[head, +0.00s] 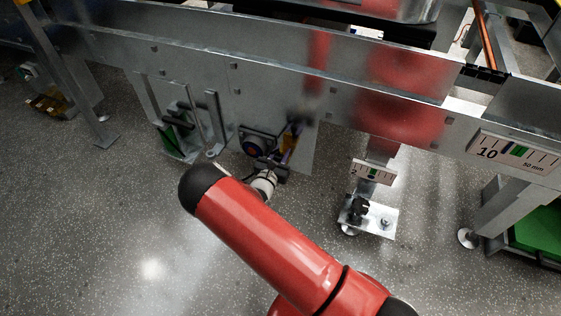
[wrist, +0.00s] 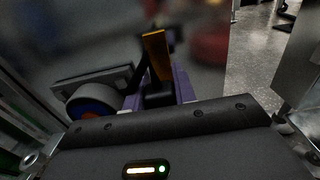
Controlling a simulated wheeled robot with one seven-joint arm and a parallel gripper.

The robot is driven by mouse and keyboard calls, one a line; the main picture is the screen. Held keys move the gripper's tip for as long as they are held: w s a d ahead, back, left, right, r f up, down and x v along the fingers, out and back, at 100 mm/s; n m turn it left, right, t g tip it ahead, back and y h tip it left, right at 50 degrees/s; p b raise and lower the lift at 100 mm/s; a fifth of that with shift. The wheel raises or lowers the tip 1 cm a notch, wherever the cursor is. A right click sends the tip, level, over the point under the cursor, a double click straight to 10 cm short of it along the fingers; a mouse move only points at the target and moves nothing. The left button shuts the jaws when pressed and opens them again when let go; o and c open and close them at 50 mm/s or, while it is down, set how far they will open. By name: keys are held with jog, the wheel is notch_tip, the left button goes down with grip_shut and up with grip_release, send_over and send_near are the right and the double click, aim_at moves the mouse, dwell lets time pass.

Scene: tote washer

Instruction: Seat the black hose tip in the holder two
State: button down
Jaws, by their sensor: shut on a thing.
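My gripper (head: 289,145) is beside the grey frame's lower panel, left of the sign marked 2. In the wrist view its purple fingers (wrist: 160,88) are shut on a dark piece, which I take to be the black hose tip (wrist: 158,92). An orange-yellow part (wrist: 156,52) stands up beyond it; whether the two are joined I cannot tell. The likely holder two, a black clip-like block (head: 358,207), sits on a metal foot plate below the sign (head: 373,172). My gripper is apart from it, to its left and higher in the head view.
A dark box with a round blue-and-orange face (head: 252,147) is close left of my gripper; it also shows in the wrist view (wrist: 84,108). A metal bracket with green parts (head: 185,130) is farther left. The long grey beam (head: 250,80) runs above. Open speckled floor (head: 90,220) lies in front.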

jog(key=shift+r, duration=0.1)
dwell(0.3)
notch_tip(320, 180, up, 7)
jog(key=p, duration=0.5)
dwell(0.8)
